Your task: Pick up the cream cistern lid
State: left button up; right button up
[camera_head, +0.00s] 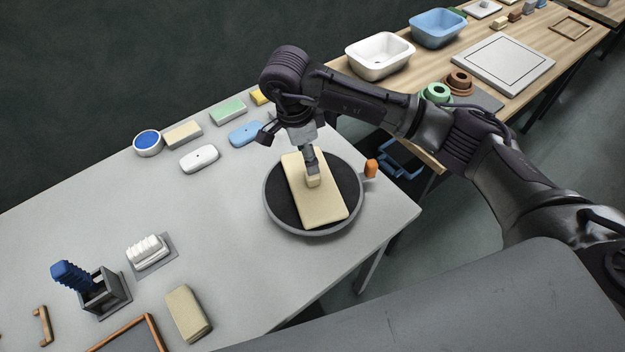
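The cream cistern lid (322,207), a flat oblong slab, lies on a round turntable (272,210) with a dark top and grey rim. A small cream block (314,180) stands on or just above the middle of the lid; I cannot tell if it is part of the lid. My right gripper (311,164) comes down from above with its fingertips at this block. The fingers are seen nearly edge-on, so their gap and any grip are hidden. My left gripper is not in view.
An orange knob (371,168) stands at the turntable's right. A white oval piece (199,159), a blue piece (244,133) and blocks lie behind. A beige block (188,314), white rack (148,251) and blue-handled tool holder (104,293) are at front left. The table's middle is clear.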

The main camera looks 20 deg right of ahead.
aim_at(313, 180)
jog(key=f, duration=0.2)
jog(key=shift+d+f, duration=0.2)
jog(key=shift+f, duration=0.2)
jog(key=shift+f+p, duration=0.25)
jog(key=shift+p, duration=0.25)
jog(key=f+p, duration=0.2)
jog(key=f, duration=0.1)
jog(key=shift+d+f, duration=0.3)
jog(key=shift+d, duration=0.05)
jog(key=shift+f, duration=0.55)
grip_shut()
jog(key=shift+r, duration=0.1)
